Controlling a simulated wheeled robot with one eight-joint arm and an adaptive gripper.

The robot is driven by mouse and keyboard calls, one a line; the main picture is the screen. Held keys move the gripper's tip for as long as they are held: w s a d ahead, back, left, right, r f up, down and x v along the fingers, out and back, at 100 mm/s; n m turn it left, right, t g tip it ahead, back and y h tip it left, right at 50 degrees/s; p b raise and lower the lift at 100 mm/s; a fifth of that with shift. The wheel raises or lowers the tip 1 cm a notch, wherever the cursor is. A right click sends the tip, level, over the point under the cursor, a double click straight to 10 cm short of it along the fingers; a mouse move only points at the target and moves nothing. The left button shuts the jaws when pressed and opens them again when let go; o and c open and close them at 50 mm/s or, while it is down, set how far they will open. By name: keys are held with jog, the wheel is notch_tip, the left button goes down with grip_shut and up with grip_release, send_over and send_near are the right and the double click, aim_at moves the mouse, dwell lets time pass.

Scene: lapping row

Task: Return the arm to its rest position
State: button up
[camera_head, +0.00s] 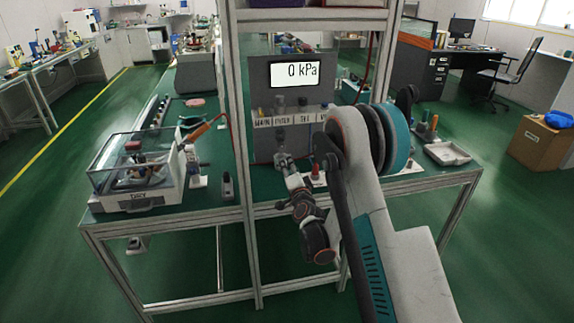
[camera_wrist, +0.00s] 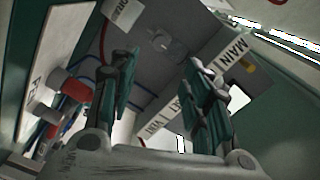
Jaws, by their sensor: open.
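My arm reaches from the lower right of the head view over the bench, bent at a large teal-ringed joint. My gripper (camera_head: 285,160) is in front of the grey panel (camera_head: 262,92), just below its row of labels. In the wrist view my gripper (camera_wrist: 163,68) is open, with two dark green-padded fingers apart and nothing between them. Beyond the fingers are the grey panel face and a label reading MAIN (camera_wrist: 236,52). I cannot tell whether the fingertips touch the panel.
The panel's display (camera_head: 295,74) reads 0 kPa. A clear-lidded box marked DRY (camera_head: 140,200) stands on the green bench at left. A red-topped item (camera_head: 316,172) is close beside my gripper. Frame posts (camera_head: 236,120) rise at left of the panel. A white tray (camera_head: 446,153) lies at right.

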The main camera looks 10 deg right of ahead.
jog(key=s+a+r+n+g+y, duration=0.25)
jog(key=s+r+n, duration=0.25)
jog(key=r, duration=0.7)
jog(key=s+a+r+n+g, duration=0.25)
jog(key=s+r, duration=0.35)
jog(key=s, duration=0.5)
jog(key=s+d+f+n+g+h, duration=0.1)
jog(key=s+d+n+g, duration=0.1)
jog(key=s, duration=1.4)
jog(key=s+d+f+n+g+h, duration=0.1)
jog(key=s+d+f+n+g, duration=0.1)
jog(key=s, duration=1.4)
jog(key=shift+d+f+n+g, duration=0.2)
jog(key=shift+d+n+g, duration=0.3)
jog(key=shift+n+g, duration=0.4)
